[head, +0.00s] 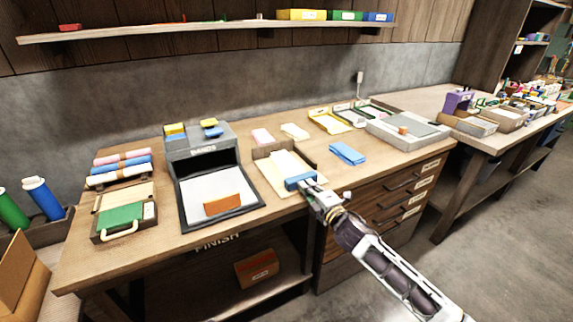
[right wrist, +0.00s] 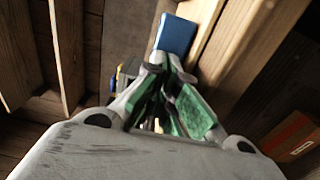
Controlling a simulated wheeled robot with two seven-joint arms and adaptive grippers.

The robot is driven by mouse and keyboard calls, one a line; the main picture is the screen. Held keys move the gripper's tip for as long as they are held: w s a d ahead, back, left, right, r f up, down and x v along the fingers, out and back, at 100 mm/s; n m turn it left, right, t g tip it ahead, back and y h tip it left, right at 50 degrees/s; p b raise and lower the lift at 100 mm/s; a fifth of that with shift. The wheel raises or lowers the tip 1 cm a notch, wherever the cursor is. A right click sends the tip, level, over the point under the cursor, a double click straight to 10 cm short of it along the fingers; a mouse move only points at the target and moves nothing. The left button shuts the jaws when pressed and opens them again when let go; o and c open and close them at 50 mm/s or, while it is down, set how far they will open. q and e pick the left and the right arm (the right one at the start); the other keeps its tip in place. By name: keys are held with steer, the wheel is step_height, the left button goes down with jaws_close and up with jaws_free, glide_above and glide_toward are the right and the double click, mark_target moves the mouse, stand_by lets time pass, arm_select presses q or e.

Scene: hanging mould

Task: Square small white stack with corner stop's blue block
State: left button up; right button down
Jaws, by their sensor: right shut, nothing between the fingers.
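The small white stack (head: 284,166) lies on the tan corner stop (head: 265,178) near the middle of the table. The blue block (head: 296,182) lies at the front end of the stack; whether it touches the sheets is too small to tell. My right gripper (head: 312,188) is shut and empty, just in front and to the right of the blue block. In the right wrist view, the closed fingers (right wrist: 170,85) with green pads point toward the blue block (right wrist: 176,36). Contact with it is unclear. The left gripper is not in view.
A black tray (head: 187,217) with white sheets and an orange block stands to the left. Blue sheets (head: 347,153) lie to the right, with a grey tray (head: 408,145) beyond. Pink (head: 262,136) and cream (head: 295,131) pieces lie behind the corner stop. A drawer unit (head: 390,190) is below.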

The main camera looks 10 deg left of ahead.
mark_target(300, 179)
steer(key=shift+x, duration=2.55)
steer(key=shift+s+d, duration=0.1)
steer(key=shift+s, duration=0.05)
steer(key=shift+p+v, duration=0.95)
steer(key=shift+v, duration=1.55)
steer(key=shift+p+v, duration=0.85)
steer(key=shift+v, duration=2)
